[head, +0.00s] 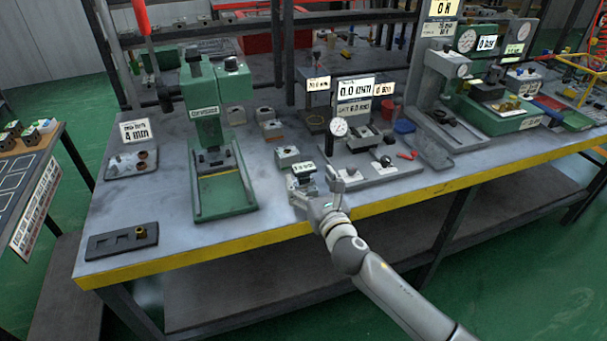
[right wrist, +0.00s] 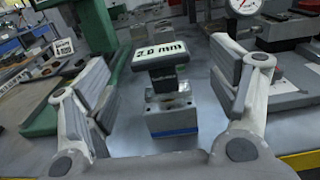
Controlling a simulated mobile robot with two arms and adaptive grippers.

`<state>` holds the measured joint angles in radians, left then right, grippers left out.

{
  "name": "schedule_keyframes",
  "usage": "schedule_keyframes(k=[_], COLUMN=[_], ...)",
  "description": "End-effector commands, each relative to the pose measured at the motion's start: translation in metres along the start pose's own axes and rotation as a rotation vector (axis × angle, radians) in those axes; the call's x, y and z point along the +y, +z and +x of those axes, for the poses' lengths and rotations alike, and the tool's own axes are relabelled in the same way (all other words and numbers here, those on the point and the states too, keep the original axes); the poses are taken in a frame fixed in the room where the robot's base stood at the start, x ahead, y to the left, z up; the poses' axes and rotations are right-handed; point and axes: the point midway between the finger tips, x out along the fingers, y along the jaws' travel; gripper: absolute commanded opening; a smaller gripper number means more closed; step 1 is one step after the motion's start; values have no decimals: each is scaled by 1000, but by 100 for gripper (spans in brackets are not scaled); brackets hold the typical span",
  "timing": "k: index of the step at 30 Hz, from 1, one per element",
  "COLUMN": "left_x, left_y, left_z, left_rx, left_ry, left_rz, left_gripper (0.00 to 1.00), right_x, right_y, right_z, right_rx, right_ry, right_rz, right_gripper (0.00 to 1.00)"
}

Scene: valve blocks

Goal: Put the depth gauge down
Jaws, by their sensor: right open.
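The depth gauge (head: 303,168) is a dark T-shaped tool with a pale readout. In the right wrist view the gauge (right wrist: 167,60) reads about 2.0 mm and seems to stand upright on a grey metal block (right wrist: 172,121) with a blue stripe. My right gripper (head: 318,192) is open at the front of the bench. In its wrist view the two fingers stand left and right of the gauge with clear gaps, and neither visibly touches it. My left gripper is not in view.
A green press (head: 222,190) stands to the left of the gauge. A dial-gauge stand (head: 338,128) is close on the right. Another grey block (head: 288,156) sits just behind. A dark tray (head: 108,243) lies at the bench's left front. Bare bench top (head: 270,205) shows between press and gripper.

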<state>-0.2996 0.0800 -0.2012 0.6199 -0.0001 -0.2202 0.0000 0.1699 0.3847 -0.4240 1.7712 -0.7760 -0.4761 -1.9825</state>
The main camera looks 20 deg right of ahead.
Motion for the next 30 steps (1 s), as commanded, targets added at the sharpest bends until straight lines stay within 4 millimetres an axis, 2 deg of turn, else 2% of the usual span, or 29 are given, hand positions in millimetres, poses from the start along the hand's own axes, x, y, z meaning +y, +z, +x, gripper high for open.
schedule_keyframes(k=[12, 21, 23, 30], left_x=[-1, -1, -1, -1], left_y=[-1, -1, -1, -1], left_z=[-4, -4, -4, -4], left_rx=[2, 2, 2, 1], left_ry=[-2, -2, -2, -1], left_rz=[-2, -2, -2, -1], left_gripper=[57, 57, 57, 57], right_x=[0, 0, 0, 0], right_y=[4, 4, 4, 4], right_z=[48, 53, 53, 53], right_rx=[1, 1, 1, 1], right_ry=[-1, 0, 0, 0], right_rz=[3, 2, 2, 2], right_gripper=[80, 80, 75, 44])
